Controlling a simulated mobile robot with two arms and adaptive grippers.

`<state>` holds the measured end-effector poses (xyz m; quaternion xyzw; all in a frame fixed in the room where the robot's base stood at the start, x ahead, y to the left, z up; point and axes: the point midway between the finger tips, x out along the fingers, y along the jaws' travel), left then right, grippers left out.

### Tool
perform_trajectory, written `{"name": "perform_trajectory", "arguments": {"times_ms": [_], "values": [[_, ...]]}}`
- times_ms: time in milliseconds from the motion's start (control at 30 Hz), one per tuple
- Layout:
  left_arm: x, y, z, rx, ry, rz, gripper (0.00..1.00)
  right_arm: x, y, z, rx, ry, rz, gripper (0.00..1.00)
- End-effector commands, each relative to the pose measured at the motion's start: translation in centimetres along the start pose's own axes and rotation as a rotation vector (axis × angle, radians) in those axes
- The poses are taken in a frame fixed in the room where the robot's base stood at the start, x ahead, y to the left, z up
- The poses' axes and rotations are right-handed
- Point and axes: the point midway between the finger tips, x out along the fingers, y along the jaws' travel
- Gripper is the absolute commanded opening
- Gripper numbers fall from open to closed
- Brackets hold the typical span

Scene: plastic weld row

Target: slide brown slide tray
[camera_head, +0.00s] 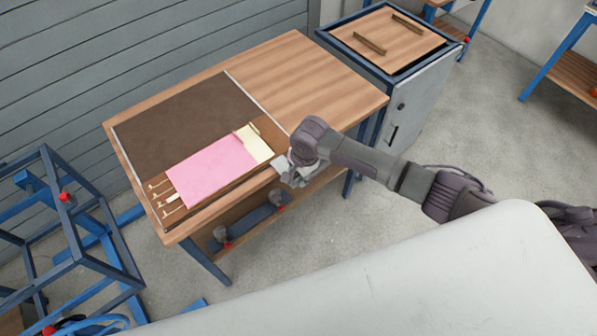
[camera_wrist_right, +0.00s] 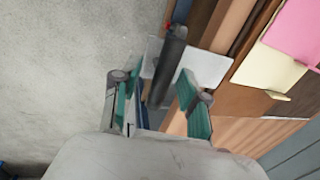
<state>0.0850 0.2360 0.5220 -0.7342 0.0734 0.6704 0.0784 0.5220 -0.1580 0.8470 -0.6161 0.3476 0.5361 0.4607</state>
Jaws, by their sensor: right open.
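The brown slide tray (camera_head: 267,129) lies along the front of the wooden table, with a pink sheet (camera_head: 212,170) and a cream sheet (camera_head: 253,143) on it. In the right wrist view part of the brown surface (camera_wrist_right: 250,98) shows beside the cream sheet (camera_wrist_right: 268,70). My right gripper (camera_head: 297,172) is at the table's front edge, near the tray's right end. In the right wrist view its green-padded fingers (camera_wrist_right: 160,98) are apart, with a dark round bar (camera_wrist_right: 170,58) and a pale plate between and beyond them. I cannot tell whether they touch it. My left gripper is not in view.
A dark mat (camera_head: 185,112) covers the table's left back. The table's right part (camera_head: 310,80) is bare. A cabinet (camera_head: 415,95) with a wooden top stands behind right. A blue frame (camera_head: 75,225) stands at left. A lower shelf (camera_head: 255,225) holds a dark blue part.

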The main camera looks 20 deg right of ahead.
Motion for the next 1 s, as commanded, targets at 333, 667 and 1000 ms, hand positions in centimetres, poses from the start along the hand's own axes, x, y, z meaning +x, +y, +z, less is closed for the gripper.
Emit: {"name": "perform_trajectory", "arguments": {"times_ms": [333, 667, 1000], "values": [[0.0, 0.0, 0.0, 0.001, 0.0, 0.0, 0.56, 0.0, 0.0, 0.0, 0.0, 0.0, 0.0, 0.06], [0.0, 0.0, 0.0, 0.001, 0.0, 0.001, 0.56, 0.0, 0.0, 0.0, 0.001, 0.0, -0.001, 0.0], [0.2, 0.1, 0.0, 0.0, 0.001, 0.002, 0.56, 0.4, -2.1, -0.5, 0.005, -0.003, -0.004, 0.0]]}}
